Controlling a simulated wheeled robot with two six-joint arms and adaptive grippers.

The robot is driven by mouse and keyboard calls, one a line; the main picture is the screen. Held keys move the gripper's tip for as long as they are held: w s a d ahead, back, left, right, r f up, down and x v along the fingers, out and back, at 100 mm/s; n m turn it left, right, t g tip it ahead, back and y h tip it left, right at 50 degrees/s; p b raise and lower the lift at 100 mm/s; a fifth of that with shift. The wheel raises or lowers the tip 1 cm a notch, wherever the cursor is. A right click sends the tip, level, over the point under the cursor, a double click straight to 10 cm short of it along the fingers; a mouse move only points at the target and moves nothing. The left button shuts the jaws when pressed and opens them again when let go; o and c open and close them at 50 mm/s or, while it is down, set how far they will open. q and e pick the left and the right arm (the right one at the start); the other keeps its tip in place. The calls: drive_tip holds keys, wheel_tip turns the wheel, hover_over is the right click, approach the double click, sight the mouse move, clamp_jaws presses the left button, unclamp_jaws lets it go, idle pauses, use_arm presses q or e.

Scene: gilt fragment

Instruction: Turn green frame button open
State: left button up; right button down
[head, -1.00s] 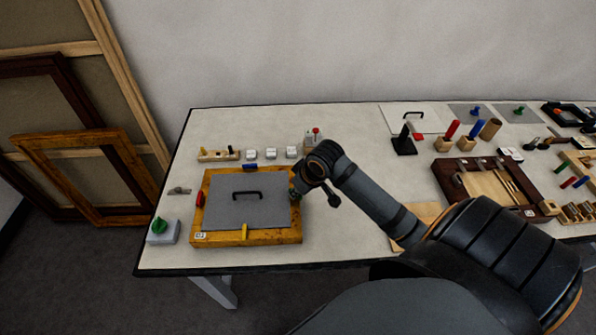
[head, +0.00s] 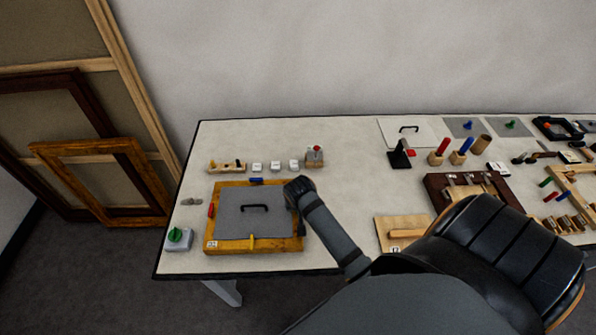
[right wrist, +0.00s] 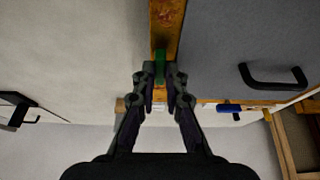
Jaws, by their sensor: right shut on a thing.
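The wooden picture frame (head: 228,247) lies on the table around a grey panel (head: 233,226) with a black handle (head: 254,208). A red button (head: 211,210) sits on its left side, a blue one (head: 257,181) at the far side and a yellow one (head: 252,243) at the near side. The green button (right wrist: 160,59) shows on the frame edge in the right wrist view; my right arm hides it in the head view. My right gripper (right wrist: 160,75) is shut on the green button. My left gripper is not in view.
A green knob on a grey box (head: 177,238) stands left of the frame. White blocks and a box with a red top (head: 314,156) stand behind it. A wooden board (head: 402,222) and a dark tray (head: 436,187) lie to the right.

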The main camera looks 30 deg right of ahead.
idle(0.3)
drive_tip(key=c, duration=1.4)
unclamp_jaws()
drive_tip(key=shift+r, duration=0.1)
drive_tip(key=v, duration=1.2)
drive_tip(key=shift+a, duration=0.15)
